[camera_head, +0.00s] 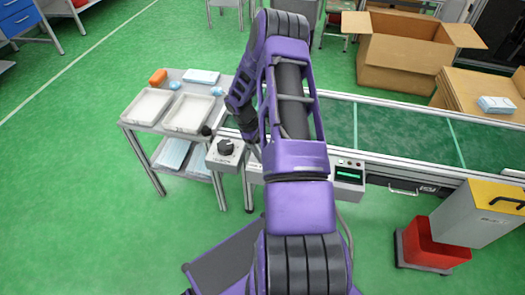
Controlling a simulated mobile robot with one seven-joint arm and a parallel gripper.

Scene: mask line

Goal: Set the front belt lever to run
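A light grey control box (224,160) stands at the front edge of the conveyor, left of my purple arm. It has a round black knob (225,147) on top. A small black ball-shaped part (206,131) shows just behind and left of the box; I cannot tell whether it is a lever end. No run marking is readable. My arm's far part folds down towards the area just behind and right of the box. My gripper's fingers are hidden or too small to make out, so their state and any contact with the control are unclear.
The green conveyor belt (385,132) runs right. A side table (137,121) holds white trays (187,113). A panel with a green display (349,174) sits right of my arm. An open cardboard box (400,55), a grey bin (470,215) and a red crate (430,250) stand right.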

